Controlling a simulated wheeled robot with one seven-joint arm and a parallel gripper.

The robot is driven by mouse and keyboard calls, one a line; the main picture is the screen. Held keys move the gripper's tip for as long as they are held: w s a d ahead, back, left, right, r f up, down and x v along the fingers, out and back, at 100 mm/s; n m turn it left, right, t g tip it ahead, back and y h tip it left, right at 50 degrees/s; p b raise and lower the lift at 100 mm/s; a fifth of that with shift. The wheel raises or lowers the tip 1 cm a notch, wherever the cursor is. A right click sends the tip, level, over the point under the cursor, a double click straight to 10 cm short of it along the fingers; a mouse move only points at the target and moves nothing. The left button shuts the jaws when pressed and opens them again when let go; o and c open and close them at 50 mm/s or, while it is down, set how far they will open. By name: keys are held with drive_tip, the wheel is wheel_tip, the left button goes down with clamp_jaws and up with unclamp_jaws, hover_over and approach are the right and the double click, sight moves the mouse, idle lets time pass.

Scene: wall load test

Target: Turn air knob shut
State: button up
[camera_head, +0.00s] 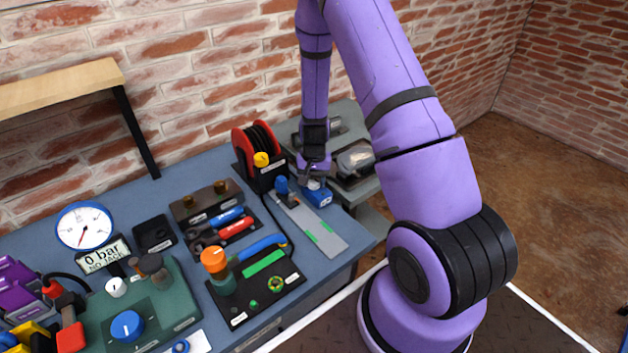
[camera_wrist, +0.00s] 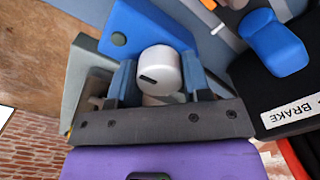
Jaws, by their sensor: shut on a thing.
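A white round knob (camera_wrist: 158,70) with a dark pointer mark sits on a blue block (camera_wrist: 132,24) in the wrist view; I take it to be the air knob. My gripper (camera_wrist: 158,82) is shut on it, with one finger on each side. In the head view, my gripper (camera_head: 311,180) reaches down over the same blue block (camera_head: 319,196) at the bench's right end. The knob itself is hidden there behind the gripper. I see no legible marking of its shut position.
A blue part (camera_wrist: 272,45) and a black base labelled BRAKE (camera_wrist: 291,115) are close to my gripper. A red reel (camera_head: 243,148) stands left of it. A grey plate (camera_head: 315,232) lies in front. A gauge (camera_head: 85,226) and orange knob (camera_head: 213,259) are farther left.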

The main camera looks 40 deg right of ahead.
sight(314, 179)
idle(0.4)
drive_tip(key=o, duration=0.9)
drive_tip(key=shift+o, duration=0.2)
wheel_tip(314, 179, up, 11)
idle(0.5)
